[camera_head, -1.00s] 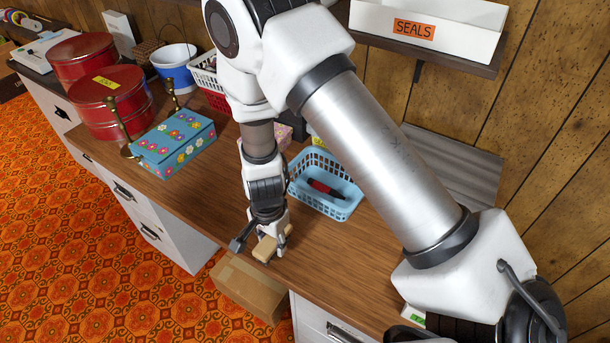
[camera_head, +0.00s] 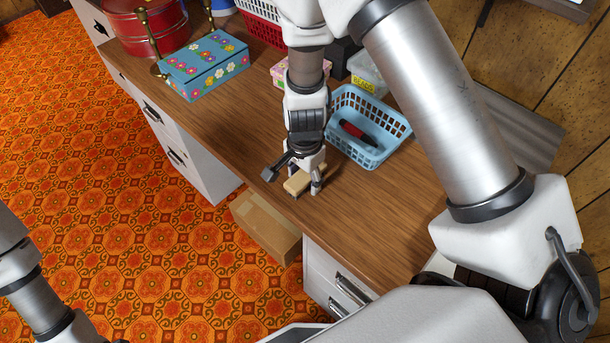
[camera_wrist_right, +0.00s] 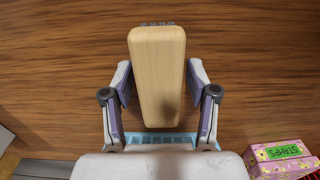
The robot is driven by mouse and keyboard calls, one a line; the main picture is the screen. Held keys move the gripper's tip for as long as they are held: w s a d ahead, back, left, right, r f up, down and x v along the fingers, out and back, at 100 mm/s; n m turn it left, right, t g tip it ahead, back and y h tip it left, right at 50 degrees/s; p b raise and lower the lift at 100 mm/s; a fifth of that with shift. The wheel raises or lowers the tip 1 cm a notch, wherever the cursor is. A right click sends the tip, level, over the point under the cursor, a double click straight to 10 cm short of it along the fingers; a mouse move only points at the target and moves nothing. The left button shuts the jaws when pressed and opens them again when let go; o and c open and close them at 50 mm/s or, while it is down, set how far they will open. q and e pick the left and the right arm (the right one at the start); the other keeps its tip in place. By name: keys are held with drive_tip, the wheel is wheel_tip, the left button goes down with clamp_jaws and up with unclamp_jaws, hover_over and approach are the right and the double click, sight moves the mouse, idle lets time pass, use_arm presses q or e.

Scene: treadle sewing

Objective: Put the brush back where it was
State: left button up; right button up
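The brush (camera_head: 305,181) shows as a pale wooden block just above or on the wooden table, near its front edge. My right gripper (camera_head: 303,184) points down at it, one finger on each side.
A light blue basket (camera_head: 398,130) holding a red and black item (camera_head: 358,133) stands behind the brush. A flowered blue box (camera_head: 205,66) and a red tin (camera_head: 146,28) stand at the left. A cardboard box (camera_head: 266,228) is below the table edge. Bare tabletop lies around the gripper.

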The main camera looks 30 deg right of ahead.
sight(305, 174)
drive_tip(key=shift+r, duration=0.25)
wheel_tip(305, 174, up, 12)
drive_tip(key=p, duration=0.1)
drive_tip(key=shift+p, duration=0.35)
drive_tip(key=shift+f, duration=0.15)
